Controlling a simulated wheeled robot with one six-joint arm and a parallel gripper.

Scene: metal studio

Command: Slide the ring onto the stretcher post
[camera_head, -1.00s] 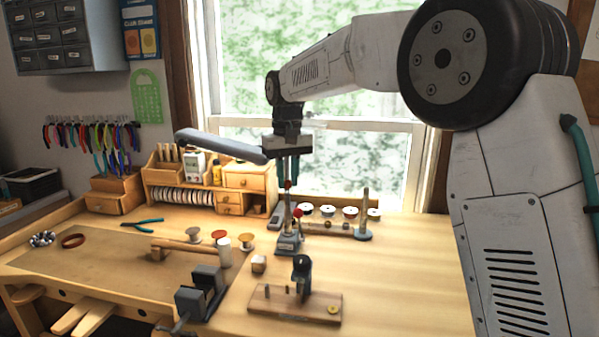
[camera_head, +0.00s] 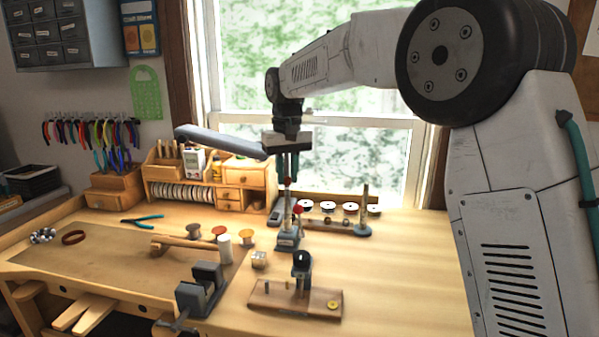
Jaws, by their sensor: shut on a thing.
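My gripper (camera_head: 287,177) points straight down above the middle of the bench. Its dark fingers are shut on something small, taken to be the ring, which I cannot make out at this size. A small red spot shows at the fingertips; I cannot tell whether it belongs to the held piece or to the tool below. Directly below stands the grey stretcher (camera_head: 287,241), with an upright slim post (camera_head: 289,212) and a red-knobbed lever (camera_head: 298,210) beside it. The fingertips are at or just above the post's top; I cannot tell whether the ring is around it.
A second post on a round grey base (camera_head: 363,230) stands to the right, by a wooden rack. A wooden board with a dark clamp (camera_head: 300,287) and a grey vise (camera_head: 205,289) are in front. Spools, a white cylinder and pliers lie left. The right bench top is clear.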

